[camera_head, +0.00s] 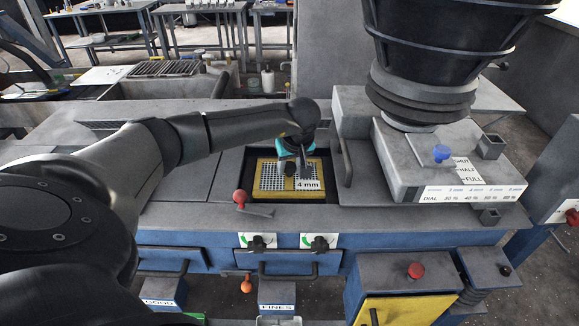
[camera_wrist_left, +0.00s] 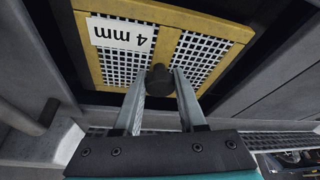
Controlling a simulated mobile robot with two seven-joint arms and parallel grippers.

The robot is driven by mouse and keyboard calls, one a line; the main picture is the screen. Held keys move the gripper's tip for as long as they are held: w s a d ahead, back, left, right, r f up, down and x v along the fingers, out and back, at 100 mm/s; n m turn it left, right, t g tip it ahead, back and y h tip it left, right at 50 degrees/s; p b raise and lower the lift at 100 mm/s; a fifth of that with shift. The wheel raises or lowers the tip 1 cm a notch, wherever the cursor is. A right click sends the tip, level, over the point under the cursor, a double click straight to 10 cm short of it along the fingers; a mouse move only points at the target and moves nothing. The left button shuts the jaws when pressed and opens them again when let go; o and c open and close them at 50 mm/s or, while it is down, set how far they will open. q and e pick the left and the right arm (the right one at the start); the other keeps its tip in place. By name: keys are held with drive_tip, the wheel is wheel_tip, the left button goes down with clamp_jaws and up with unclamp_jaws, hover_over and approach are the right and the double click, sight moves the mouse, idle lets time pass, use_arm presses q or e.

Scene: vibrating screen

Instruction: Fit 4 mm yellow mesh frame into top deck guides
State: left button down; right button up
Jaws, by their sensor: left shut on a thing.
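The yellow mesh frame (camera_head: 271,186) with a "4 mm" label lies in or just above the dark rectangular opening of the top deck (camera_head: 247,160); I cannot tell whether it is seated in guides. The frame also shows in the left wrist view (camera_wrist_left: 177,17), with its label and mesh panels facing the camera. My left gripper (camera_head: 297,165) is over the frame's middle. In the left wrist view its fingers (camera_wrist_left: 160,78) are shut on the frame's dark round knob (camera_wrist_left: 159,79). The guides are not clearly visible. My right gripper is not in view.
A large black hopper (camera_head: 440,40) and grey box (camera_head: 440,165) stand right of the opening. A red-knobbed lever (camera_head: 240,197) is at its front left. Grey deck plate (camera_head: 185,187) lies to the left.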

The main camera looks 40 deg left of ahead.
sight(290, 173)
use_arm(q)
drive_tip(key=shift+f+b, duration=1.15)
drive_tip(key=shift+f, duration=0.35)
idle(0.3)
drive_tip(key=shift+c, duration=2)
unclamp_jaws()
drive_tip(key=p+v, duration=0.1)
drive_tip(key=v, duration=1.4)
drive_tip(key=shift+p, duration=0.3)
